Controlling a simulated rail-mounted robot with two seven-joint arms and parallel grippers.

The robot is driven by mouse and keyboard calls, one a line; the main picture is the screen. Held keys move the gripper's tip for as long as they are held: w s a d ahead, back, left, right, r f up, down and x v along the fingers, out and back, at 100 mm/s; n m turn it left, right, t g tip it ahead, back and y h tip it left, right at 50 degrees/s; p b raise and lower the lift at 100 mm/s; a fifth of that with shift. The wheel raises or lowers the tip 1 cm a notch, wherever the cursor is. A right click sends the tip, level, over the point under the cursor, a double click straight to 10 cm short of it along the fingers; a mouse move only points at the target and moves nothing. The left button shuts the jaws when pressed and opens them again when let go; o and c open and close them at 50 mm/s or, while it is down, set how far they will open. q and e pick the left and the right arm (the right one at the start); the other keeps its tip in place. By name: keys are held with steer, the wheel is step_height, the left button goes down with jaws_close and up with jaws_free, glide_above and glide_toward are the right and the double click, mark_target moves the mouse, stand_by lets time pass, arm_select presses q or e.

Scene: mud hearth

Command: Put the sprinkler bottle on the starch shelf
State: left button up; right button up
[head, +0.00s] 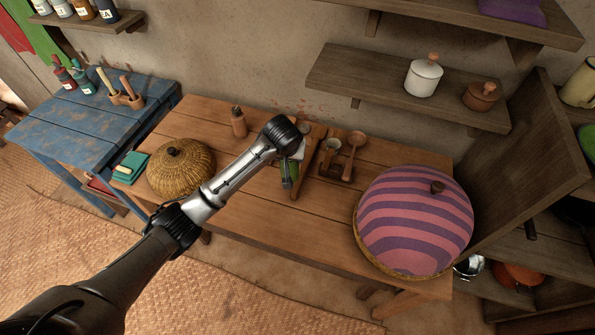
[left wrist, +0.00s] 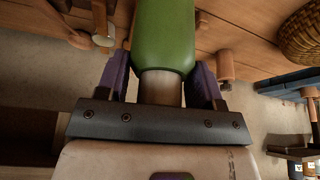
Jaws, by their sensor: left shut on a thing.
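My left gripper (left wrist: 163,85) is shut on a green bottle with a pale neck (left wrist: 163,40), which I take to be the sprinkler bottle. Its purple fingers sit on both sides of the neck. In the head view the green bottle (head: 290,172) shows small beyond my forearm, over the wooden table; the arm hides most of the gripper there. Whether the bottle touches the table is unclear. Which shelf is the starch shelf is not marked; a wall shelf (head: 345,75) at the right holds a white lidded pot (head: 423,77) and a brown pot (head: 481,96). My right gripper is not in view.
The wooden table (head: 240,215) carries a woven basket (head: 180,168), a striped dome cover (head: 415,220) and wooden utensils (head: 353,147). A higher shelf (head: 430,15) holds purple cloth. Another shelf (head: 90,22) at upper left holds bottles. A blue table (head: 60,130) stands left.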

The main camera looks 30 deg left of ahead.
arm_select(q)
steer(key=a+f+b, duration=0.3)
steer(key=a+f, duration=0.8)
steer(key=a, duration=0.1)
steer(key=shift+w+a, duration=0.15)
steer(key=shift+w, duration=0.25)
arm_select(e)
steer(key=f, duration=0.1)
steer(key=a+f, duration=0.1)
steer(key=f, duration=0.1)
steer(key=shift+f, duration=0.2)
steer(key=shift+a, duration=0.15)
arm_select(q)
steer(key=o, duration=1.2)
steer(key=shift+f, duration=0.1)
